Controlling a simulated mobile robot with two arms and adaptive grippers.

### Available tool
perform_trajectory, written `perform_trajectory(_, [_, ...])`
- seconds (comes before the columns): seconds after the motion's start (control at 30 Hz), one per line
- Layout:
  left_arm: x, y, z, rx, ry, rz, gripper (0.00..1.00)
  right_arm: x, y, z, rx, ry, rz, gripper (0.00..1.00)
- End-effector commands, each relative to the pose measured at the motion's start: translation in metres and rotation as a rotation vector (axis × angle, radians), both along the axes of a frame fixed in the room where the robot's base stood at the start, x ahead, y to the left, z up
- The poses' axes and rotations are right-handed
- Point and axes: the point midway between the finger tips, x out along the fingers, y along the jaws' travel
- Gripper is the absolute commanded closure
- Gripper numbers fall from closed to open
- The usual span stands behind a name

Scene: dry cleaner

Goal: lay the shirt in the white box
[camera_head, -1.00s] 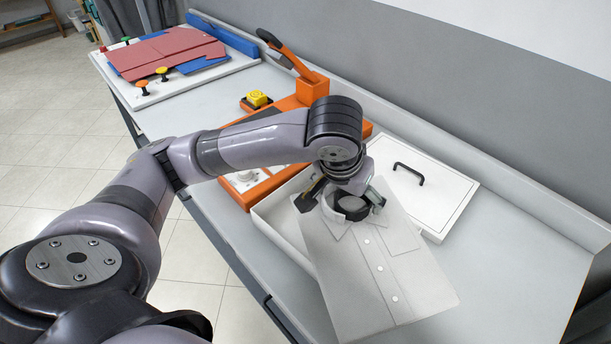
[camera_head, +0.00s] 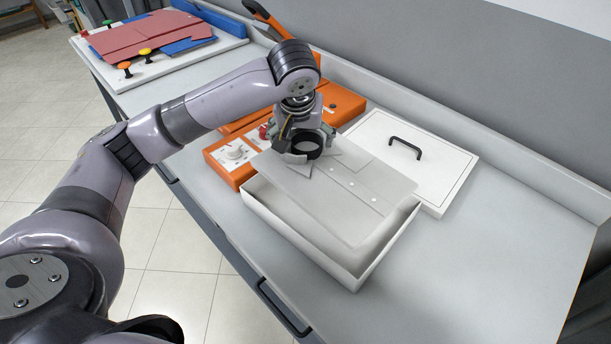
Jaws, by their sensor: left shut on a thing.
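The white shirt (camera_head: 345,205) is a flat folded piece with a collar and a button line. My left gripper (camera_head: 304,153) is shut on the shirt at its collar end. The shirt is above the open white box (camera_head: 318,255), roughly lined up with it and covering most of its opening. The box's front and left walls show, and its inside is mostly hidden. Whether the shirt touches the rim or floor I cannot tell. My right gripper is not in view.
The white lid (camera_head: 430,172) with a black handle lies on the table right of the box. An orange device (camera_head: 345,103) with a dial stands behind the box. The table's right side is clear.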

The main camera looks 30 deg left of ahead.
Motion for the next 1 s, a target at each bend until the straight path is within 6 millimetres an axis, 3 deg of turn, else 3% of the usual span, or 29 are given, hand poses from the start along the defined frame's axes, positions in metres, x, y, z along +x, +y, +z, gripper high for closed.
perform_trajectory(0.2, [0.000, 0.000, -0.050, 0.001, 0.001, 0.000, 0.51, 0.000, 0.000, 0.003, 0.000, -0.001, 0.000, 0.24])
perform_trajectory(0.43, [0.000, 0.000, -0.072, 0.000, 0.000, 0.000, 0.51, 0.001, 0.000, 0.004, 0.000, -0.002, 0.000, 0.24])
perform_trajectory(0.6, [0.000, 0.000, -0.098, 0.002, 0.002, 0.000, 0.51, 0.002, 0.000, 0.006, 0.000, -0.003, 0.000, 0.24])
perform_trajectory(0.73, [0.000, 0.000, -0.108, -0.001, -0.001, 0.000, 0.51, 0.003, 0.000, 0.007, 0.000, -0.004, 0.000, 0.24])
perform_trajectory(1.0, [0.000, -0.001, -0.110, -0.001, -0.002, -0.002, 0.51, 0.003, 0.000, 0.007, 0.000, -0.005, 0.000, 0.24])
